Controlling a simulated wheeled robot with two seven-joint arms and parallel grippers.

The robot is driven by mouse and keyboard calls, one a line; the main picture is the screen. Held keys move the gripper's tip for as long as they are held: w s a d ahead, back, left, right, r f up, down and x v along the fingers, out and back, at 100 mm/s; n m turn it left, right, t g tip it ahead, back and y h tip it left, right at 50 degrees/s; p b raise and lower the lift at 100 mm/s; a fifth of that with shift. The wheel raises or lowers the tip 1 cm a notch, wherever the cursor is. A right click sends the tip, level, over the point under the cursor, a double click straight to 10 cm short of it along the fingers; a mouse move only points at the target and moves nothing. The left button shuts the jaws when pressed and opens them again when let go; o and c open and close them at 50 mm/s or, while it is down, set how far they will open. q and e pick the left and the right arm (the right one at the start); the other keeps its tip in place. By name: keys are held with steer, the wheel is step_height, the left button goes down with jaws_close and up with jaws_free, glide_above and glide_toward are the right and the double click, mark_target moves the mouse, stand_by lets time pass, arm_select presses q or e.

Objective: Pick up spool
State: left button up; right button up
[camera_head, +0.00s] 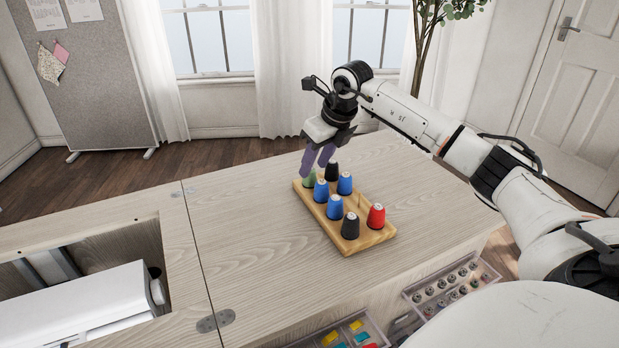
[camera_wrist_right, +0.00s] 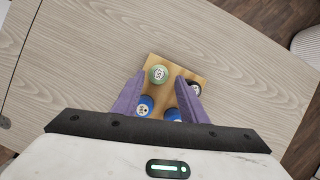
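Several cone-shaped spools stand upright on a wooden rack (camera_head: 324,228). They are a green spool (camera_head: 309,180), blue spools (camera_head: 345,183), black spools (camera_head: 350,226) and a red spool (camera_head: 376,216). My right gripper (camera_head: 316,162) has purple fingers pointing down at the rack's far-left end, over the green spool, which they partly hide. In the right wrist view my fingers (camera_wrist_right: 160,92) are spread and nothing is gripped. The green spool (camera_wrist_right: 158,74) shows in the gap, just past the tips. Blue spools (camera_wrist_right: 145,106) are partly hidden by the gripper. My left gripper is not in view.
The rack stands on a wooden cabinet top (camera_head: 260,250), clear around it. An opening at left holds a white sewing machine (camera_head: 85,305). Trays of bobbins (camera_head: 450,285) and coloured items (camera_head: 345,335) sit at the near edge. A pinboard (camera_head: 85,80) stands behind.

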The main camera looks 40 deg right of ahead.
steer(key=x, duration=0.4)
steer(key=shift+w+a, duration=0.15)
steer(key=c, duration=0.8)
step_height(320, 180, up, 10)
steer(key=shift+r+p, duration=0.1)
steer(key=shift+p, duration=0.35)
